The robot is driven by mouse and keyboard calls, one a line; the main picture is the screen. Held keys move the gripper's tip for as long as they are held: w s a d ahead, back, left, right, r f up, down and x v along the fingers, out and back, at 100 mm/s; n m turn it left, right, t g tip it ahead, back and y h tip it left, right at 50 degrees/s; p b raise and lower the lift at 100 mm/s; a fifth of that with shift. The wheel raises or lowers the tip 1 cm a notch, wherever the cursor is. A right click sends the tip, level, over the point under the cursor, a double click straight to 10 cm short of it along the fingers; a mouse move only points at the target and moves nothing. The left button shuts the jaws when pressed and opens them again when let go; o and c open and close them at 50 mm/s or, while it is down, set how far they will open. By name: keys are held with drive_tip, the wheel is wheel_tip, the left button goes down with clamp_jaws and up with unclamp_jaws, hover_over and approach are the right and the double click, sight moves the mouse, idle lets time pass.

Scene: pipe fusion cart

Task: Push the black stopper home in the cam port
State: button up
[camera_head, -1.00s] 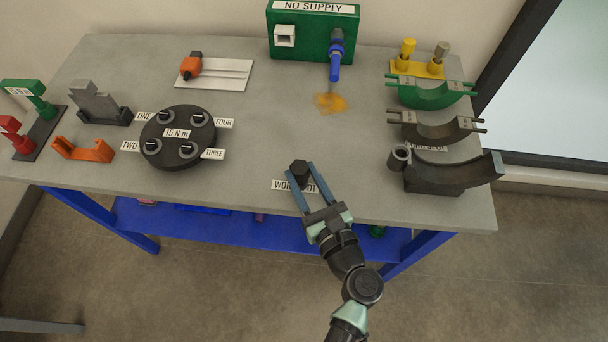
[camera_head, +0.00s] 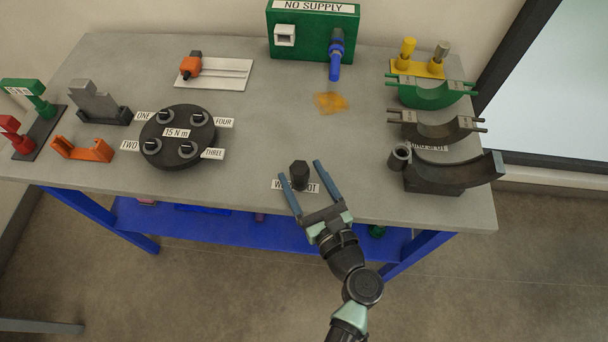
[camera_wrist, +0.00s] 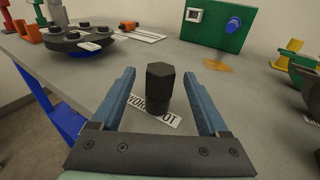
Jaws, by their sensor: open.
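A black hex-headed piece, apparently the stopper (camera_head: 300,175), stands upright on the grey bench at the label reading WORK SPOT. My gripper (camera_head: 299,174) is open around it, one blue finger on each side with a gap. In the wrist view the stopper (camera_wrist: 160,88) is between the spread fingers (camera_wrist: 160,85), its head up, its lower part narrower. No port shows under it; its foot is on the bench by the label. A blue fitting (camera_head: 336,58) on the green NO SUPPLY box (camera_head: 300,45) may be the cam port; I cannot tell for sure.
An amber stain (camera_head: 331,103) lies below the blue fitting. Black and green curved cradles (camera_head: 455,170) and a short grey tube (camera_head: 399,157) are at right. A round black plate (camera_head: 177,152) with several bolts is at left.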

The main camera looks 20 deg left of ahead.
drive_tip(key=v, duration=1.3)
drive_tip(key=w+r+n+t+h, duration=0.25)
drive_tip(key=w+r+n, duration=0.55)
drive_tip(key=r, duration=0.5)
drive_tip(key=w+r+n+t+h, duration=0.2)
drive_tip(key=w+r+n+h, duration=0.1)
drive_tip(key=w+r+n, duration=0.8)
drive_tip(key=s+d+r+n+t+h+p, duration=0.1)
drive_tip(key=s+r+n+t, duration=0.15)
drive_tip(key=r, duration=0.75)
drive_tip(key=s+d+r+n+t+h, duration=0.1)
drive_tip(key=s+r+t+h, duration=0.15)
drive_tip(key=r, duration=0.85)
drive_tip(key=s+r+n+t+h, duration=0.1)
drive_tip(key=s+r+n+t, duration=0.1)
drive_tip(key=r, duration=0.5)
drive_tip(key=s+d+r+n+t+h, duration=0.1)
drive_tip(key=s+r+n+t+h, duration=0.1)
drive_tip(key=s+r+t, duration=0.2)
wheel_tip(320, 180, up, 4)
drive_tip(key=s, duration=0.3)
drive_tip(key=shift+p, duration=0.35)
drive_tip(key=shift+w+d+f, duration=0.1)
drive_tip(key=shift+d, duration=0.1)
